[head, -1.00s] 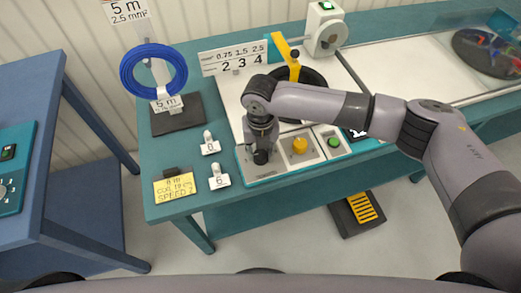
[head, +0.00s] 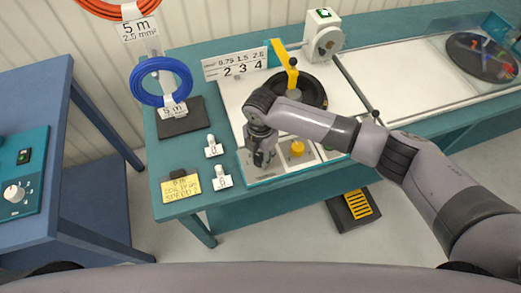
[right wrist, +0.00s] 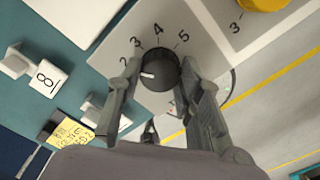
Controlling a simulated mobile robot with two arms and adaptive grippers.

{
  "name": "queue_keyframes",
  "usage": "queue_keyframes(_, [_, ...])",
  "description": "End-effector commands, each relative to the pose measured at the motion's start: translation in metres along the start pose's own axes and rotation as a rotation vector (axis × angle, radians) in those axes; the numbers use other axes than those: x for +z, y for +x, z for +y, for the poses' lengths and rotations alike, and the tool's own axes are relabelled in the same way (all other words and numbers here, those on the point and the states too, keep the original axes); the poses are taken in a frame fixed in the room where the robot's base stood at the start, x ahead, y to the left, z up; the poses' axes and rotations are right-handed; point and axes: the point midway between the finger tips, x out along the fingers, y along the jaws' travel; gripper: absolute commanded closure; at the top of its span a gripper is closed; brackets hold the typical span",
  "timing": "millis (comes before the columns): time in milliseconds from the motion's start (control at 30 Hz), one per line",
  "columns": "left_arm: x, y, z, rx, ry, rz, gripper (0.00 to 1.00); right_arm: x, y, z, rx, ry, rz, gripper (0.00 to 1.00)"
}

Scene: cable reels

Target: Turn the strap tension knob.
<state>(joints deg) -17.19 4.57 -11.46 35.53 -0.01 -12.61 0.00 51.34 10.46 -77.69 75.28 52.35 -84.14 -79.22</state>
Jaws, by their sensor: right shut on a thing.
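A black round knob (right wrist: 160,70) with a white pointer sits on a light panel marked 2, 3, 4 and 5 in the right wrist view. Its pointer faces left, to the low side of the 2. My right gripper (right wrist: 161,76) is shut on this knob, one finger on each side. In the head view my right gripper (head: 260,158) points down at the left end of the machine's front panel and hides the knob. Another knob (head: 15,192), pale, is on a teal panel at the far left. No strap tension label is readable. My left gripper is not in view.
Small numbered tags (head: 221,179) and a yellow note (head: 181,187) lie to the left. A blue cable coil (head: 160,80) hangs further back.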

Motion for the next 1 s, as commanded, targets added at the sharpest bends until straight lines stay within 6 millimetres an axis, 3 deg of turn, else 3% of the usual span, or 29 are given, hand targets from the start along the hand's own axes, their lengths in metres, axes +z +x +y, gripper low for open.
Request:
queue_keyframes(500, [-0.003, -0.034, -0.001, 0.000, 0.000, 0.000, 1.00, 0.000, -0.003, 0.000, 0.000, 0.432, -0.001, 0.95])
queue_keyframes(1000, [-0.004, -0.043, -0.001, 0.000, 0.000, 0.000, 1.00, 0.001, -0.001, 0.001, 0.002, 0.588, -0.002, 0.95])
